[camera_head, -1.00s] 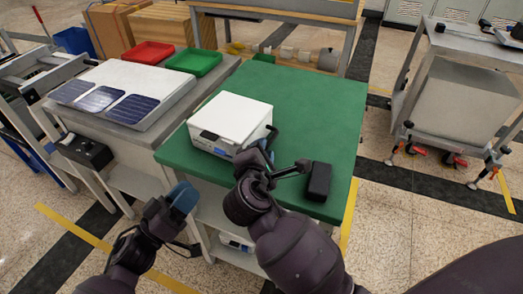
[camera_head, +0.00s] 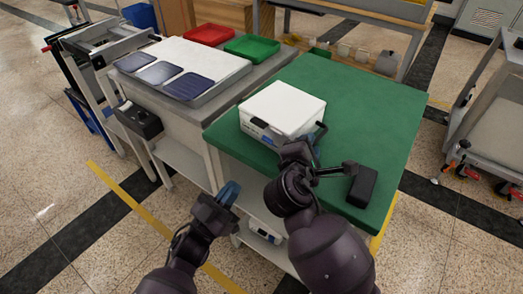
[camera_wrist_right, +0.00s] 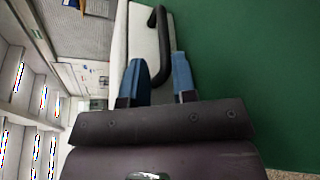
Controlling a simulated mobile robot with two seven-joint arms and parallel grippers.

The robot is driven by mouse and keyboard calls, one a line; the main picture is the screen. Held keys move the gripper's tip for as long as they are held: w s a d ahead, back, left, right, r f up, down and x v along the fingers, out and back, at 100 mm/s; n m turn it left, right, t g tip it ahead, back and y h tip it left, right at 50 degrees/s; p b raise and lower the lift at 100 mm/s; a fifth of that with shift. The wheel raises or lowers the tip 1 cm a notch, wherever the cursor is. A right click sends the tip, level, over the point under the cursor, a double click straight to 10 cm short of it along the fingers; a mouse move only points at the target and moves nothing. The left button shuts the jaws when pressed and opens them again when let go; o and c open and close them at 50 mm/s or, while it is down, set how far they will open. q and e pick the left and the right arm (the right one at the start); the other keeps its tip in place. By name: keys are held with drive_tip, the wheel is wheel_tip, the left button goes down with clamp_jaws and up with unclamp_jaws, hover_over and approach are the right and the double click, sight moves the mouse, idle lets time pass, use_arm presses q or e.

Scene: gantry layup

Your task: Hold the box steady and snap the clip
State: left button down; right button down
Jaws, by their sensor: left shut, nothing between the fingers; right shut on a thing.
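The white box (camera_head: 283,108) sits closed at the front left of the green table top (camera_head: 375,110). It has a dark handle (camera_head: 322,130) on its right side, which shows as a black bar in the right wrist view (camera_wrist_right: 162,35). My right gripper (camera_head: 312,150) is at that side, with its blue fingers (camera_wrist_right: 160,78) shut on the handle. My left gripper (camera_head: 230,192) is shut and empty, in front of and below the table edge, apart from the box.
To the left, a grey bench (camera_head: 205,113) holds a white panel with dark blue cells (camera_head: 158,72), a red tray (camera_head: 210,34) and a green tray (camera_head: 252,46). A metal cart (camera_head: 487,125) stands at the right.

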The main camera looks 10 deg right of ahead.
drive_tip(key=shift+f, duration=0.1)
use_arm(q)
drive_tip(key=n, duration=1.2)
drive_tip(key=s+f+n+h, duration=0.1)
drive_tip(key=n, duration=1.1)
drive_tip(key=s+n, duration=0.1)
drive_tip(key=n, duration=1)
drive_tip(key=shift+s+a+f+n+t+h, duration=0.25)
drive_tip(key=shift+a+f+n+t+h, duration=0.05)
drive_tip(key=shift+a+f+n+t, duration=0.1)
